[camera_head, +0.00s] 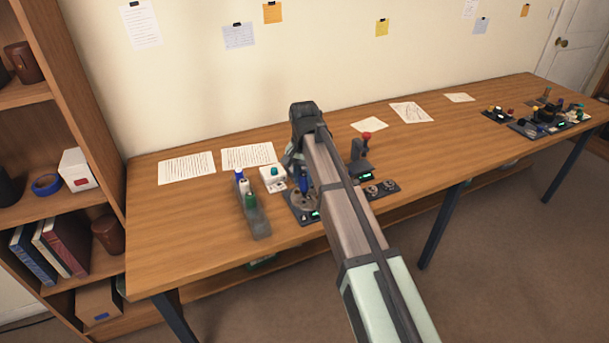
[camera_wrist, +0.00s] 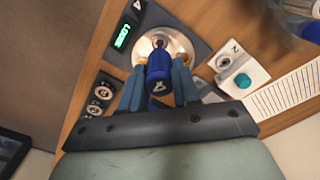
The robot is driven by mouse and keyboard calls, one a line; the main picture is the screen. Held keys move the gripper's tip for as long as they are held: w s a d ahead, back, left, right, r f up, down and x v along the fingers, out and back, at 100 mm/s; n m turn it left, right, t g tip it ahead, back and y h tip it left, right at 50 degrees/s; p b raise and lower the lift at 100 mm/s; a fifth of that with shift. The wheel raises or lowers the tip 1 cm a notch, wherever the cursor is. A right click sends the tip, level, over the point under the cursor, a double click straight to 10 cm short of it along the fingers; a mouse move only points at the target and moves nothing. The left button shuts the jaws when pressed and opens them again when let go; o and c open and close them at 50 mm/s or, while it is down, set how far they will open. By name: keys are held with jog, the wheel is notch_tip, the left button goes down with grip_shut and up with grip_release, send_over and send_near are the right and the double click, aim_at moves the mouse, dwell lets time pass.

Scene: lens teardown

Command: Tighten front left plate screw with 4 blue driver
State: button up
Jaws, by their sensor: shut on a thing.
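My gripper (camera_wrist: 158,88) is shut on a blue driver (camera_wrist: 158,66), one grey-blue finger on each side of its handle. In the head view the blue driver (camera_head: 304,181) looks about upright over a round metal plate (camera_head: 297,203) on a dark base. The wrist view shows the plate (camera_wrist: 184,42) just beyond the driver, with a lit green display (camera_wrist: 122,37) beside it on the base. The driver's handle hides its tip. I cannot make out the front left plate screw or tell whether the tip touches it.
A grey rack (camera_head: 258,220) with blue, white and green handles stands left of the plate. A white box with a teal knob (camera_wrist: 242,80) is close by. A two-dial panel (camera_head: 382,189) and a red-knobbed device (camera_head: 362,160) stand right.

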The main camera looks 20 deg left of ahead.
aim_at(304, 184)
jog(key=n, duration=0.3)
jog(key=f+n, duration=0.1)
jog(key=n, duration=0.1)
jog(key=shift+n, duration=0.4)
jog(key=shift+f, duration=0.35)
jog(key=shift+f, duration=0.7)
dwell(1.2)
jog(key=shift+m, duration=1.8)
